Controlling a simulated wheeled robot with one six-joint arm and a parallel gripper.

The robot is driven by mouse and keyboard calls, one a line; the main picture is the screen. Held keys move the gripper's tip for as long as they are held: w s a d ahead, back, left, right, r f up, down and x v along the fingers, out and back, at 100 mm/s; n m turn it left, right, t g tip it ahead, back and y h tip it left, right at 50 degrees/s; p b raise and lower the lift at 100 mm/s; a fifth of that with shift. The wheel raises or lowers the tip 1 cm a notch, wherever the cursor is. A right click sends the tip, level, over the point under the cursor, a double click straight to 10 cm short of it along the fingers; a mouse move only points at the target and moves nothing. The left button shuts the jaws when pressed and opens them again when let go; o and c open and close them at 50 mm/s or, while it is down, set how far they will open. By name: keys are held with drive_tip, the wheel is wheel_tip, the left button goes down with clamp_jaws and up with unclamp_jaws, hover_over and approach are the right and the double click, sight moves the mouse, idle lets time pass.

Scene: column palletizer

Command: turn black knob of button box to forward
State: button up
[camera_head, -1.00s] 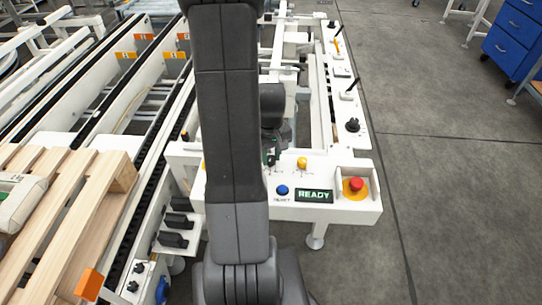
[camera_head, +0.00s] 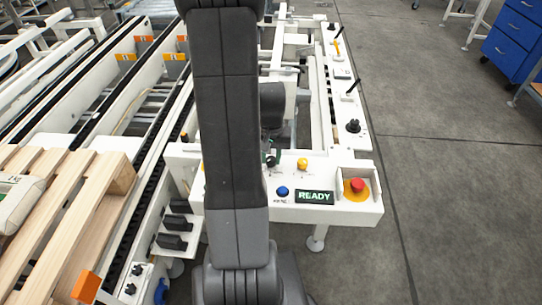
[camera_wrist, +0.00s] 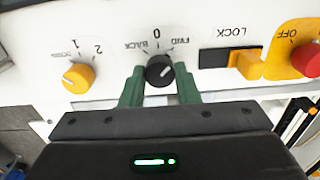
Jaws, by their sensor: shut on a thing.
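The black knob (camera_wrist: 159,71) of the button box (camera_wrist: 113,42) is in the middle of the wrist view, below the labels BACK, 0 and FWD. It carries a pale pointer mark, whose exact direction is hard to tell. My gripper (camera_wrist: 160,78) has its two green fingers on either side of the knob and is shut on it. In the head view my gripper (camera_head: 271,160) shows partly at the edge of my arm, over the white panel (camera_head: 240,205).
A yellow knob (camera_wrist: 79,77) is left of the gripper in the wrist view; a yellow lock switch (camera_wrist: 245,64) and red button (camera_wrist: 307,60) are to the right. The head view shows a blue button (camera_head: 283,191), READY display (camera_head: 314,197) and red emergency button (camera_head: 357,185).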

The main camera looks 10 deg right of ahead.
sight(271, 159)
drive_tip(key=o, duration=1)
drive_tip(key=shift+c, duration=0.2)
drive_tip(key=shift+r, duration=0.1)
wheel_tip(271, 159, up, 14)
drive_tip(key=p, duration=0.1)
drive_tip(key=shift+f, duration=0.25)
wheel_tip(271, 159, down, 14)
drive_tip(key=shift+r+b, duration=0.1)
drive_tip(key=shift+b, duration=0.4)
